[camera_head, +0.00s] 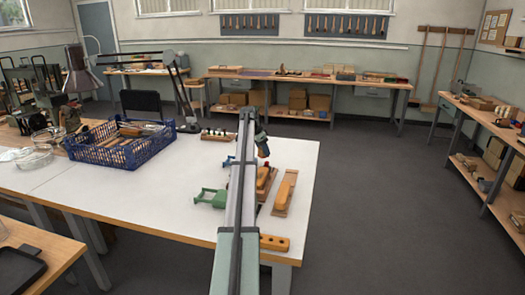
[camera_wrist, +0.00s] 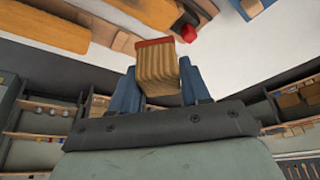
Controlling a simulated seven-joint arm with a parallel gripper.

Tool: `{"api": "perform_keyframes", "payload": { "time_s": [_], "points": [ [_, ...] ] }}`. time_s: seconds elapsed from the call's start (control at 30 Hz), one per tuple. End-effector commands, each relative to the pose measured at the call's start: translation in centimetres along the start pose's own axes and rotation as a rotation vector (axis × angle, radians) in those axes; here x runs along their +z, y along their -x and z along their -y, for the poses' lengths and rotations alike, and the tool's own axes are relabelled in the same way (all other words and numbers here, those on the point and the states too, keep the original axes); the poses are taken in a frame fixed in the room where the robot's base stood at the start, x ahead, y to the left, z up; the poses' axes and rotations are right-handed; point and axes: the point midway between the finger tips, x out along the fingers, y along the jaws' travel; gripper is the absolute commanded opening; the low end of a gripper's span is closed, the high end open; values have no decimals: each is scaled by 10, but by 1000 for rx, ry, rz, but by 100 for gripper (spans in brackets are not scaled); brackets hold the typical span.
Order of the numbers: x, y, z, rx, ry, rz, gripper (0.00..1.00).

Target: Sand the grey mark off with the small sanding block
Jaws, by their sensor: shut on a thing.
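My gripper (camera_wrist: 160,85) shows in the wrist view with its blue fingers on either side of a small striped wooden block with a red face, the sanding block (camera_wrist: 157,68). The fingers are shut on it. In the head view my gripper (camera_head: 263,151) is over the right part of the white table, above a wooden brush body (camera_head: 263,178), partly hidden by my arm. A second wooden piece (camera_head: 286,190) lies just to its right. I cannot make out the grey mark in either view. Whether the block touches wood is unclear.
A green clamp-like fixture (camera_head: 211,198) stands left of my arm. A wooden piece with holes (camera_head: 275,243) lies at the front edge. A blue crate (camera_head: 122,150) and a desk lamp (camera_head: 187,127) stand further left. The white table (camera_head: 150,205) is clear between.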

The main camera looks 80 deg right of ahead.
Motion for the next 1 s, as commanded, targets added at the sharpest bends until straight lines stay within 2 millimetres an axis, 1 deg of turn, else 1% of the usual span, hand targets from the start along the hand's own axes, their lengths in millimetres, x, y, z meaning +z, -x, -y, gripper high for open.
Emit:
{"api": "perform_keyframes", "payload": {
  "time_s": [0.17, 0.37, 0.87, 0.97, 1.0],
  "points": [
    [2, -6, 0, 6, -13, 0, 22],
    [9, -20, 0, 5, -11, 0, 22],
    [26, -62, 0, 5, -10, 0, 22],
    [32, -76, -1, 6, -9, 1, 22],
    [35, -71, -5, 4, -10, 0, 19]
  ]
}}
